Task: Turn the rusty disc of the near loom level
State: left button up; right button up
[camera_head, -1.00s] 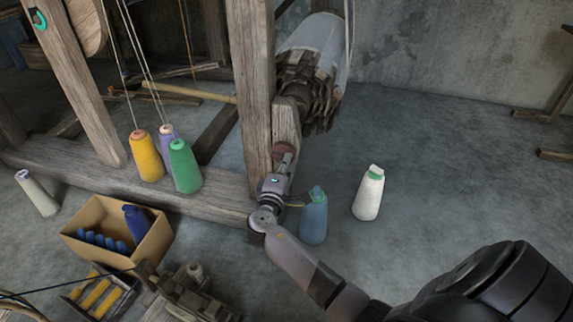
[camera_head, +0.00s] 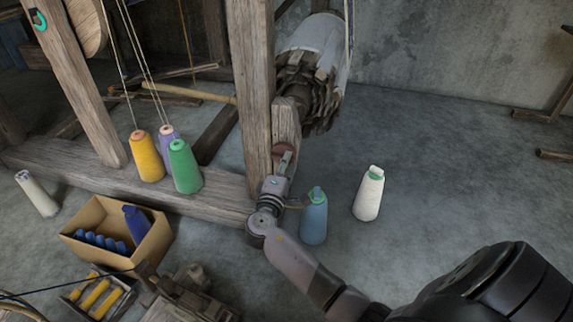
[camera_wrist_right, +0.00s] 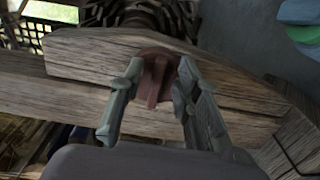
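The rusty disc (camera_head: 279,150) is a small reddish-brown round piece on the side of the loom's wooden post (camera_head: 286,122). In the right wrist view the disc (camera_wrist_right: 155,62) carries a raised bar (camera_wrist_right: 153,82), which looks slightly tilted in the picture. My right gripper (camera_head: 286,158) is at the disc. In the right wrist view its fingers (camera_wrist_right: 158,88) stand on either side of the bar, with visible gaps between them and it. They partly cover the disc's edges. My left gripper is in neither current view.
A blue cone (camera_head: 314,218) stands close beside my right wrist, and a white cone (camera_head: 369,194) further right. Yellow (camera_head: 147,158), purple and green (camera_head: 184,168) cones are on the loom's beam. A cardboard box (camera_head: 151,246) stands at lower left.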

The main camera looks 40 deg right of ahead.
jog(key=v, duration=1.1)
jog(key=shift+s+a, duration=0.2)
jog(key=shift+a, duration=0.05)
